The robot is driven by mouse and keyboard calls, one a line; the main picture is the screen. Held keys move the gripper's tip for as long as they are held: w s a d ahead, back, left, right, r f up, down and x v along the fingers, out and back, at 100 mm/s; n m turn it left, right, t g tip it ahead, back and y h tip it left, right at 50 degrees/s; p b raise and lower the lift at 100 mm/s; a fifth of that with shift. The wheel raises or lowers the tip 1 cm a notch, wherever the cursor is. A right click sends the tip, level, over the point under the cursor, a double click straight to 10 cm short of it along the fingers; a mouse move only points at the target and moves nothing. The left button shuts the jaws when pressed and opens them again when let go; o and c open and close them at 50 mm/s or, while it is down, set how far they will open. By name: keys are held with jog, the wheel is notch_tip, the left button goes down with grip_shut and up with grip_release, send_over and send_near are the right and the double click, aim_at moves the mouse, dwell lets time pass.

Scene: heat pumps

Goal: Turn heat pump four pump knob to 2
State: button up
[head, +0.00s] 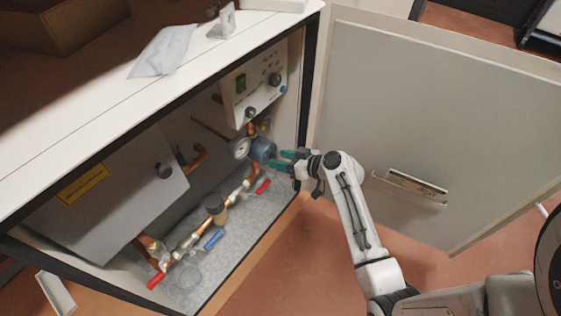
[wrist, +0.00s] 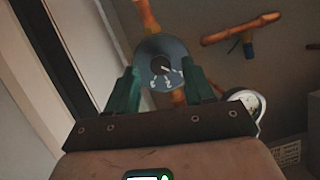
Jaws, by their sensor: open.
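The blue-grey pump (head: 262,150) sits on the copper pipe inside the open cabinet in the head view. In the wrist view my gripper (wrist: 159,70) is open, with one finger on each side of the pump face. I cannot tell whether the fingers touch it.
A white dial gauge (head: 241,148) is just left of the pump. A control box (head: 256,85) with black knobs hangs above. Red-handled and blue-handled valves (head: 214,239) lie below. The open cabinet door (head: 440,110) stands to the right of my gripper.

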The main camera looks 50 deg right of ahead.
jog(key=shift+w+f, duration=0.2)
jog(key=shift+w, duration=0.25)
grip_shut()
dwell(0.3)
